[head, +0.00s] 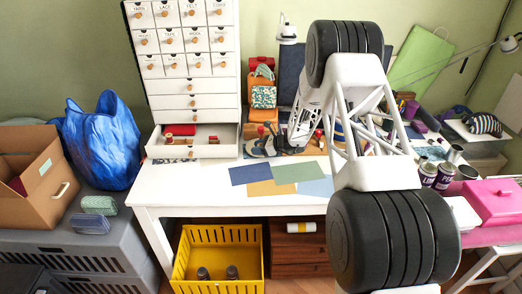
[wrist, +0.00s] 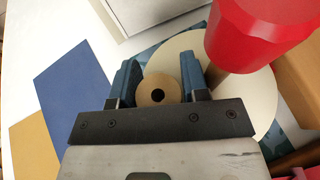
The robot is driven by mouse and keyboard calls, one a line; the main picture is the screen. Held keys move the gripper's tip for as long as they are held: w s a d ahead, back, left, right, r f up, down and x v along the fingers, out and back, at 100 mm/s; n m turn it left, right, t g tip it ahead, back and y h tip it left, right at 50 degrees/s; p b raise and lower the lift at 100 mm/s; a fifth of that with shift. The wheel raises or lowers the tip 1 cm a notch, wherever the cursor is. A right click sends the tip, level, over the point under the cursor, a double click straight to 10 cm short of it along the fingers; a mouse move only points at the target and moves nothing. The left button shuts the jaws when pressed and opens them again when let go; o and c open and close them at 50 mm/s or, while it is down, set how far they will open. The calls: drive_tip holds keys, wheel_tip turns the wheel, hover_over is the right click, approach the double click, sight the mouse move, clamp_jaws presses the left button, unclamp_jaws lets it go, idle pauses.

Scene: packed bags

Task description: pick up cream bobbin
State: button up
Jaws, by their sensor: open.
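In the wrist view, a round tan spool end with a dark centre hole (wrist: 158,97) sits between the fingers of my gripper (wrist: 160,78). A wide cream disc (wrist: 178,54) shows below and beyond it. I take these for the cream bobbin, but cannot tell whether they are one piece. My gripper is open, one finger on each side of the tan end; whether either finger touches it is unclear. In the head view the bobbin cannot be made out, and my arm hides part of that spot at the back of the white table (head: 190,200).
A red object (wrist: 258,35) stands very close to the right finger, over the cream disc. Coloured sheets, including a blue one (wrist: 75,85), lie flat to the left. The white drawer cabinet (head: 190,75) stands left of my gripper. The table's front is mostly clear.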

drive_tip(key=shift+c, duration=0.2)
drive_tip(key=c, duration=0.5)
drive_tip(key=shift+s+r, duration=0.1)
drive_tip(key=shift+r, duration=0.1)
drive_tip(key=shift+s+r, duration=0.1)
drive_tip(key=shift+r, duration=0.45)
wheel_tip(320, 180, up, 6)
drive_tip(key=shift+f, duration=0.2)
drive_tip(key=s, duration=1.9)
drive_tip(key=shift+s, duration=0.3)
drive_tip(key=shift+w, duration=0.1)
